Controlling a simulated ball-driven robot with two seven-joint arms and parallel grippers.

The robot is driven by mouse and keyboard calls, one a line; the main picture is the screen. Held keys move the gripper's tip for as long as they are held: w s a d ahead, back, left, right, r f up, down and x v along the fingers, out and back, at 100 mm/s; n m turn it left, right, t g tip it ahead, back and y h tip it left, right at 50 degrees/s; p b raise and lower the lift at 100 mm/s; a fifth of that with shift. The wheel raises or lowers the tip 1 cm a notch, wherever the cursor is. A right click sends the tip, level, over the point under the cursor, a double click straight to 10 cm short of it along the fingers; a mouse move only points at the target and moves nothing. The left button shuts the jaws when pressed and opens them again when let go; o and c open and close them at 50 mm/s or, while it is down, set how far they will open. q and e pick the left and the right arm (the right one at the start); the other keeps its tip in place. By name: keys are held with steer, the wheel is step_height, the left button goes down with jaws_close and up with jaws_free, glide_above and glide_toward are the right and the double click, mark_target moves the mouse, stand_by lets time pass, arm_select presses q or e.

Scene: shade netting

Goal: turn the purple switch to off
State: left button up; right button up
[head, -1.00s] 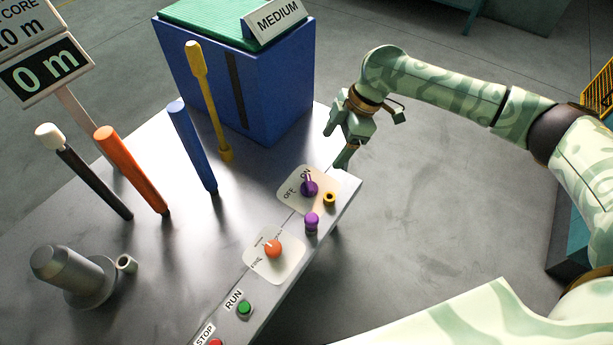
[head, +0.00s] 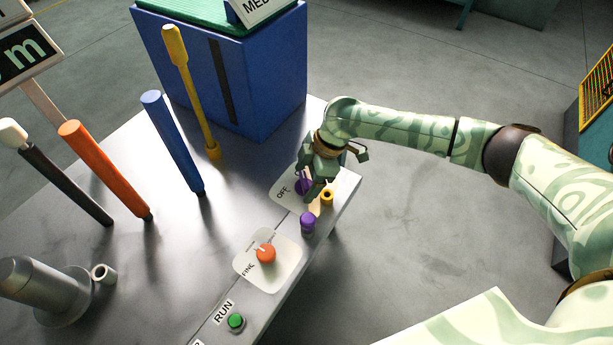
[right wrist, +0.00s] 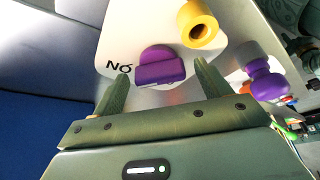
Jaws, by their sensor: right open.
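The purple switch (head: 302,186) is a round knob with a raised grip bar, on a pale plate at the panel's far end. OFF (head: 283,191) is readable there in the head view; my gripper hides ON. In the right wrist view the switch (right wrist: 160,68) sits beside the upside-down ON lettering (right wrist: 119,68). My right gripper (head: 313,190) is over the switch; in the right wrist view its open fingers (right wrist: 158,80) are on either side of the knob, with gaps. Whether they touch it cannot be told. My left gripper is not in view.
A yellow ring-shaped piece (head: 327,198) and a purple knobbed post (head: 307,222) stand close to the switch. An orange knob (head: 265,253) and green RUN button (head: 236,321) are further along the panel. A blue box (head: 225,75) and several upright levers stand beyond.

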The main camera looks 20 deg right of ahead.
steer(key=c, duration=1)
steer(key=shift+n, duration=0.3)
steer(key=n+g+b, duration=0.1)
steer(key=n+g, duration=0.1)
steer(key=n, duration=0.2)
steer(key=shift+w, duration=0.15)
steer(key=n, duration=0.2)
steer(key=n+g+h, duration=0.1)
steer(key=n, duration=0.2)
steer(key=shift+w+a+g+b, duration=0.1)
steer(key=shift+g+b, duration=0.2)
steer(key=n, duration=0.2)
steer(key=n+g+h, duration=0.1)
steer(key=n, duration=0.1)
steer(key=shift+a+h, duration=0.1)
steer(key=shift+h, duration=0.2)
steer(key=shift+w+n+h, duration=0.1)
steer(key=shift+n+h, duration=0.6)
steer(key=shift+n, duration=1.4)
